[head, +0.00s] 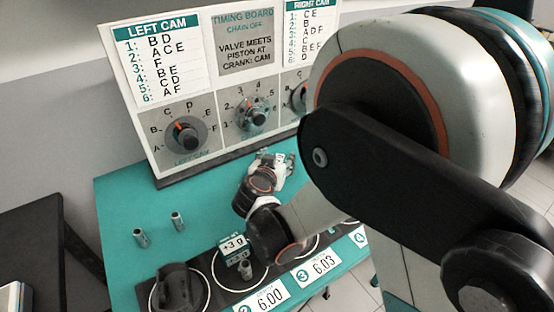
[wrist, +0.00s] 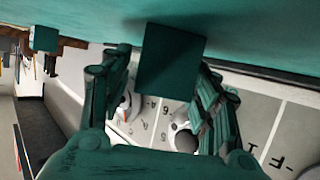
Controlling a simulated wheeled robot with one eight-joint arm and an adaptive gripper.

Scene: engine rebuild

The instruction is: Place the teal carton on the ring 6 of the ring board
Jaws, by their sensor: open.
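In the wrist view a dark teal square block, which looks like the teal carton (wrist: 170,62), stands on the teal table between my fingertips. My gripper (wrist: 163,65) is open, with one finger on each side of it. I cannot tell whether either finger touches it. In the head view my gripper (head: 274,162) is low over the table near the foot of the timing board, and the carton is not clearly seen there. The ring board (head: 215,300) runs along the table's front edge, with cards 2, 3 and 4 readable. Ring 6 is not visible; my arm covers that side.
The timing board (head: 200,95) with knobs stands behind my gripper. Two small metal cylinders (head: 140,238) (head: 177,221) stand on the left of the table (head: 120,200). A black part (head: 175,288) stands on the leftmost visible ring. A +3 g tag (head: 234,245) stands near ring 2.

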